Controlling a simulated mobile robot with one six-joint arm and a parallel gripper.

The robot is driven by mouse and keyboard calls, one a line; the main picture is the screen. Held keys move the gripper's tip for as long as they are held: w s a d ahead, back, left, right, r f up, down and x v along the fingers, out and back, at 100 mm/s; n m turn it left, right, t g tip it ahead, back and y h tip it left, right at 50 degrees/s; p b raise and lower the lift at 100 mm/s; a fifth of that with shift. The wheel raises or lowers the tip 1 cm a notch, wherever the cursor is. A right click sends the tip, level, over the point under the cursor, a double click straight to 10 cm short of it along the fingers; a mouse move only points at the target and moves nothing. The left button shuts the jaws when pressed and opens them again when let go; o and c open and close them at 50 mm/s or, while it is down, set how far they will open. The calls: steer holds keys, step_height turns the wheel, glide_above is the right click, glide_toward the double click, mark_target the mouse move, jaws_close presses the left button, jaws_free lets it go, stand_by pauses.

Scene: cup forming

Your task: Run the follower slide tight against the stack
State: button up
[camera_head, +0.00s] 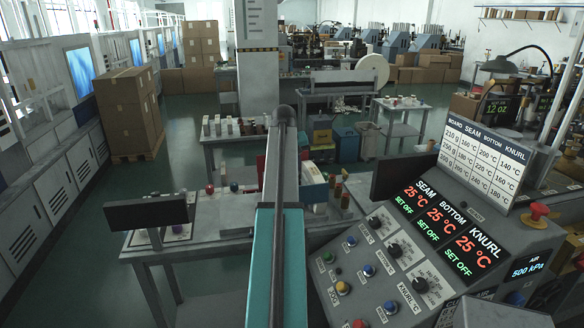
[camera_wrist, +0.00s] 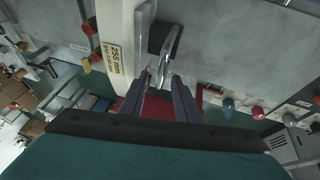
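In the wrist view, my gripper (camera_wrist: 162,76) has its two dark ribbed fingers apart. A bright metal handle or bar (camera_wrist: 172,46) reaches down into the gap between the fingertips; I cannot tell whether they touch it. I cannot make out the stack in either view. In the head view my own arm covers the middle, and my gripper does not show.
A control panel (camera_head: 384,262) with knobs and glowing readouts stands at right. A grey workbench (camera_head: 215,236) with a dark monitor (camera_head: 148,212) lies at left. Cartons (camera_head: 128,112) stand at back left. The green floor (camera_head: 92,235) is clear at left.

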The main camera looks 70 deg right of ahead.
steer(key=w+b+v, duration=0.1)
steer(key=b+v, duration=0.2)
steer(key=v, duration=1)
steer(key=shift+s+r+b, duration=0.25)
steer(key=shift+s+b, duration=0.1)
steer(key=shift+s, duration=0.1)
steer(key=shift+a, duration=0.1)
